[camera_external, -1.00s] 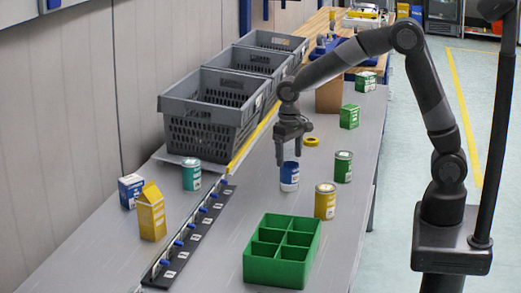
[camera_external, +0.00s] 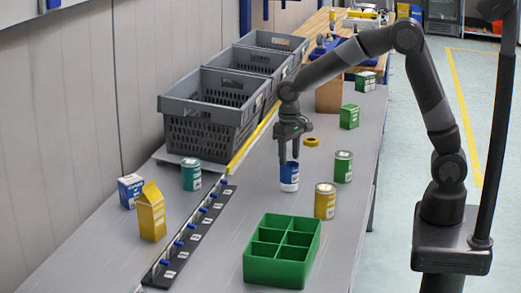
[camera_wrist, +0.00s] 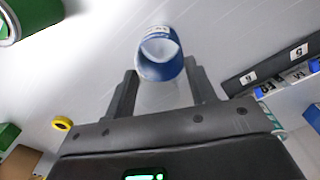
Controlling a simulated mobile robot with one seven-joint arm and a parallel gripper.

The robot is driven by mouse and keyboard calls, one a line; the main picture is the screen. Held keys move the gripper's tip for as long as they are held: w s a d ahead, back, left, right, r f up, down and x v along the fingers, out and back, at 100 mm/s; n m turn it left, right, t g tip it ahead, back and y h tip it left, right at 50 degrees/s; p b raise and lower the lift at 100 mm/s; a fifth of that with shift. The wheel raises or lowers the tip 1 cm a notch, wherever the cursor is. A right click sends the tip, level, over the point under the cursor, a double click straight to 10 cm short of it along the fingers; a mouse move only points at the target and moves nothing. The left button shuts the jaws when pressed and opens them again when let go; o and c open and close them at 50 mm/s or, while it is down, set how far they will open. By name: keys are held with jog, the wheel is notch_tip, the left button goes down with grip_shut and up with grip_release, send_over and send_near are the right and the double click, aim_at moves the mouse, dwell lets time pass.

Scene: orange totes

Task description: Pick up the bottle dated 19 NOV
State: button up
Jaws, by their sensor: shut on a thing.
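A blue and white bottle (camera_external: 289,180) stands upright on the grey table, looking like a short can. It also shows between my fingers in the wrist view (camera_wrist: 160,68). My gripper (camera_external: 289,158) points down from above and is shut on its upper part. In the wrist view both fingers of my gripper (camera_wrist: 162,82) flank the bottle. The date on its label is too small to read. No gap under the bottle is clear to see.
A green can (camera_external: 343,167) and a yellow can (camera_external: 325,202) stand to the right. A green divided crate (camera_external: 281,270) is in front. A black strip with blue pegs (camera_external: 190,238) runs along the left. A yellow tape ring (camera_external: 311,142) lies behind. Grey crates (camera_external: 207,122) stand at back left.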

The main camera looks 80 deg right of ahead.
jog(key=shift+r, duration=0.15)
jog(key=shift+r, duration=1)
jog(key=s+d+r, duration=0.6)
jog(key=d+r, duration=0.2)
jog(key=d, duration=0.1)
jog(key=shift+d+r, duration=0.35)
jog(key=shift+d, duration=0.05)
jog(key=shift+s, duration=0.1)
dwell(1.2)
